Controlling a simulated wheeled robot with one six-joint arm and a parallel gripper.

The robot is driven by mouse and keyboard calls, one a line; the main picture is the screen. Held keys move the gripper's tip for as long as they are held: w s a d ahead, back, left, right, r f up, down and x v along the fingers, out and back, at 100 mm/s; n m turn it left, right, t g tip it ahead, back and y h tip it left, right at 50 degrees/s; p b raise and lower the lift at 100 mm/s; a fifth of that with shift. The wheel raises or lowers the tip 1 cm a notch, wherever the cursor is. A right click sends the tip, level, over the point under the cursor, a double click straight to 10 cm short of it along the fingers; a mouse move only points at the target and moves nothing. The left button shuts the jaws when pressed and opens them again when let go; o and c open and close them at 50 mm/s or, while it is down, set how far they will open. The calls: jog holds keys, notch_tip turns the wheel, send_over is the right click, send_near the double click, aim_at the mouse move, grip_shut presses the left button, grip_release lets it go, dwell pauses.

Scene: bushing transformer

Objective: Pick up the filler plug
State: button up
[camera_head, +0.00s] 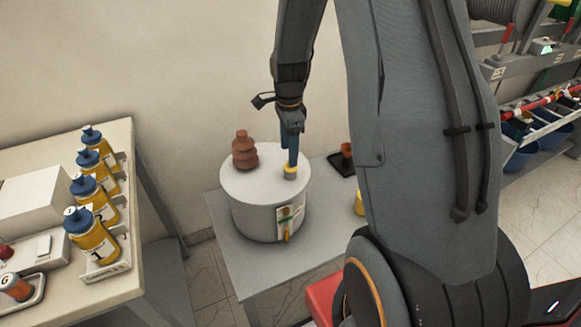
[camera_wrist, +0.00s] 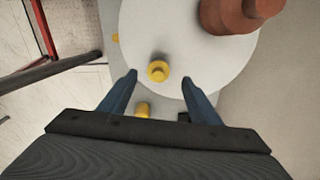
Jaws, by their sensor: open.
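The yellow filler plug (camera_head: 290,172) sits on the top of the white cylindrical transformer tank (camera_head: 262,205), near its right edge. In the wrist view the plug (camera_wrist: 158,71) is round and lies between and a little beyond the two fingertips. My gripper (camera_head: 291,160) points down just above the plug, its blue fingers partly covering it. In the wrist view my gripper (camera_wrist: 160,82) is open, with a finger on each side and clear space around the plug. Contact with the plug is not visible.
A brown ribbed bushing (camera_head: 243,151) stands on the tank, left of my gripper. The tank is on a grey table (camera_head: 228,225). Several yellow bottles (camera_head: 92,232) stand on the left bench (camera_head: 135,215).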

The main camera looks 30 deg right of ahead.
jog(key=f+p, duration=0.1)
jog(key=f, duration=0.1)
jog(key=f+p, duration=0.1)
jog(key=f, duration=0.1)
jog(key=shift+s+d+f, duration=0.15)
jog(key=shift+s+d, duration=0.05)
jog(key=shift+w+f, duration=0.1)
jog(key=shift+f, duration=0.4)
jog(key=shift+c, duration=0.4)
jog(key=c, duration=1)
